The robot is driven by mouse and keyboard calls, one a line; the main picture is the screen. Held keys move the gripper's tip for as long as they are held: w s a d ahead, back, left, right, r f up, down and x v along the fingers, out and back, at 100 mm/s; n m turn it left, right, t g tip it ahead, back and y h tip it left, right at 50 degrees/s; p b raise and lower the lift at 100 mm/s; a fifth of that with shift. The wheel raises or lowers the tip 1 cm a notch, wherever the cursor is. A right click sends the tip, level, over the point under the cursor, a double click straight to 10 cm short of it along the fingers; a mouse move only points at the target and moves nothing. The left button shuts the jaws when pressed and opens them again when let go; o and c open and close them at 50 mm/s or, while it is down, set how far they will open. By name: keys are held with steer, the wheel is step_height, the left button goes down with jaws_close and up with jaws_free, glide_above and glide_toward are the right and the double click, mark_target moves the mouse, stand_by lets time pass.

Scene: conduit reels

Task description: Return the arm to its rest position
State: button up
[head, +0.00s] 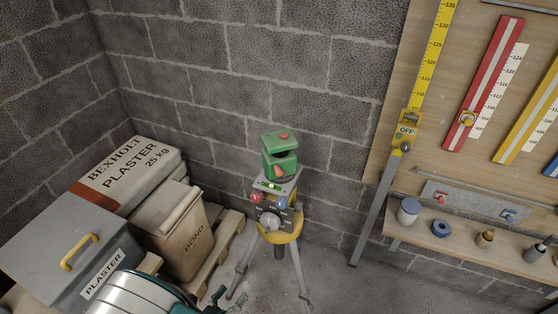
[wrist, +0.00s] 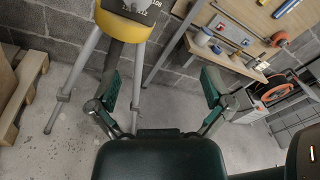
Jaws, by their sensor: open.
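My gripper (wrist: 162,88) is open and empty in the wrist view, its two dark green fingers spread wide above the bare concrete floor. In the head view, part of my arm shows at the bottom edge, left of centre, in front of the plaster goods. A tripod (head: 279,235) with a yellow head carries a grey control box and a green device (head: 280,155) on top. In the wrist view the tripod's yellow head (wrist: 128,25) is at the top, beyond the left finger and apart from it.
A wooden board (head: 455,80) with coloured rulers and a shelf (head: 455,246) stand at right. A reel (wrist: 276,92) is right in the wrist view.

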steer(key=w+d+r+m+g, duration=0.2)
steer(key=d+r+m+g, duration=0.55)
steer(key=r+m, duration=0.2)
steer(key=w+d+r+m+g, duration=0.2)
steer(key=d+r+m+g, duration=0.4)
steer(key=d+r+m, duration=0.3)
steer(key=s+d+r+m+t+y, duration=0.2)
steer(key=s+d+r+m+y, duration=0.2)
steer(key=m, duration=0.4)
steer(key=s+d+r+m+t+y, duration=0.2)
steer(key=s+d+r+m+y, duration=0.2)
steer(key=r+m, duration=0.5)
steer(key=shift+d+r+y, duration=0.2)
steer(key=shift+d+y, duration=0.3)
steer(key=shift+d, duration=0.7)
